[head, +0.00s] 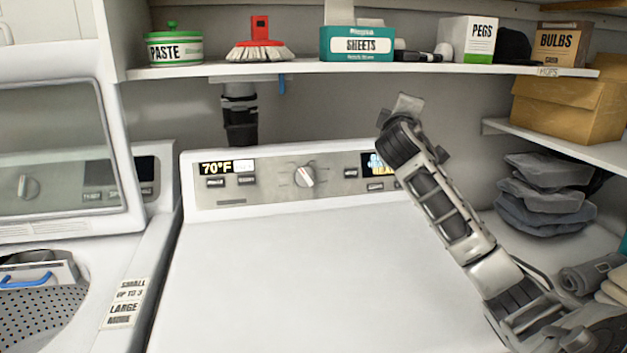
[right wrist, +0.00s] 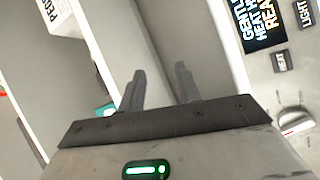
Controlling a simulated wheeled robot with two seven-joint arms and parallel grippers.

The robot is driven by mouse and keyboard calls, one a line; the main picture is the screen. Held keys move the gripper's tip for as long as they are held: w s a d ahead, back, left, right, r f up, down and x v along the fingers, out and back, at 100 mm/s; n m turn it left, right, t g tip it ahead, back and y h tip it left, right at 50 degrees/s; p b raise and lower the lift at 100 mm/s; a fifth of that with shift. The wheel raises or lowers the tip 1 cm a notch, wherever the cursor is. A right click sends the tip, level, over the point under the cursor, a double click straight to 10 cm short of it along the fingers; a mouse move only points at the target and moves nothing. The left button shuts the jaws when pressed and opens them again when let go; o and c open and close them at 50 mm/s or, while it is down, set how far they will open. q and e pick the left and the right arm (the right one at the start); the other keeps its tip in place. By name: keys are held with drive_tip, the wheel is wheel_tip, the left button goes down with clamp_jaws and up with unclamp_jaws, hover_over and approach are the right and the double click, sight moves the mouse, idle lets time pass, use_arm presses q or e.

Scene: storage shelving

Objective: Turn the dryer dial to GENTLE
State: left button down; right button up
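The dryer dial (head: 304,176) is a round light knob with a red mark, in the middle of the dryer's back panel (head: 335,184). I cannot tell its setting for sure. The dial also shows at the right edge of the right wrist view (right wrist: 293,122). A dark display (right wrist: 262,22) there shows cut-off text starting "GENTL". My right gripper (right wrist: 161,82) is open and empty, its fingers apart. In the head view the right gripper (head: 404,108) is raised to the right of the dial, touching nothing I can see. It partly hides the panel's right display (head: 372,163). My left gripper is out of view.
The shelf (head: 350,68) above holds a PASTE tub (head: 173,48), a red brush (head: 260,40), a SHEETS box (head: 357,45) and a PEGS box (head: 468,40). An open washer (head: 150,230) stands at left. Folded cloth (head: 545,195) lies at right. The dryer top (head: 310,265) is clear.

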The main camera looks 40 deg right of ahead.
drive_tip(key=w+a+f+n+t, duration=0.2)
drive_tip(key=a+n+t, duration=0.25)
drive_tip(key=n, duration=0.65)
drive_tip(key=n+t+y, duration=0.2)
drive_tip(key=n+y, duration=1)
drive_tip(key=n, duration=1.2)
approach(306, 177)
drive_tip(key=w, duration=0.2)
drive_tip(key=w+d, duration=0.1)
drive_tip(key=w, duration=0.2)
drive_tip(key=w+p, duration=0.1)
drive_tip(key=w, duration=0.1)
drive_tip(key=shift+w+d+f, duration=0.1)
drive_tip(key=shift+w+d, duration=0.15)
drive_tip(key=shift+w, duration=0.1)
